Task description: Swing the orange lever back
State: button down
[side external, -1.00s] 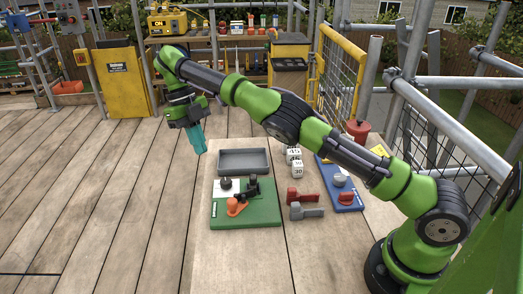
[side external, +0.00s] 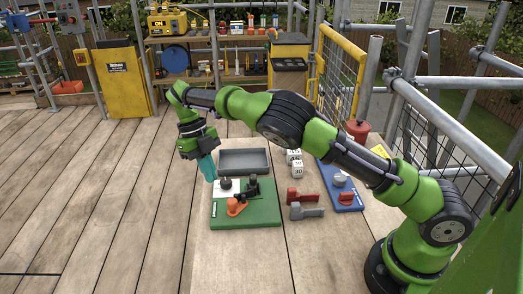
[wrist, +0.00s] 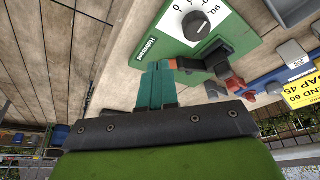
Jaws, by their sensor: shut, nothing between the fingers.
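The orange lever (side external: 235,207) sits on the green board (side external: 262,215), at the front left of a black upright part (side external: 251,188). A black knob (side external: 225,184) stands on the board's white dial panel. My gripper (side external: 208,168) is shut and empty, its teal fingers pointing down just left of and above the board's far left corner. In the wrist view my teal fingertips (wrist: 157,68) show beside the board (wrist: 225,20) and its white dial (wrist: 197,20). The orange lever's tip (wrist: 197,63) shows there near the fingertips, partly hidden; I see no sure contact.
A grey tray (side external: 244,160) lies behind the board. Red (side external: 302,195) and grey (side external: 305,211) handled pieces lie to its right, with white number blocks (side external: 297,168) behind them. A blue board (side external: 340,190) stands further right. The planks at the left are clear.

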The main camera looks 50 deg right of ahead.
jog(key=shift+x, duration=1.2)
jog(key=shift+s+a+r, duration=0.1)
jog(key=shift+s+r, duration=0.05)
jog(key=shift+s, duration=1.8)
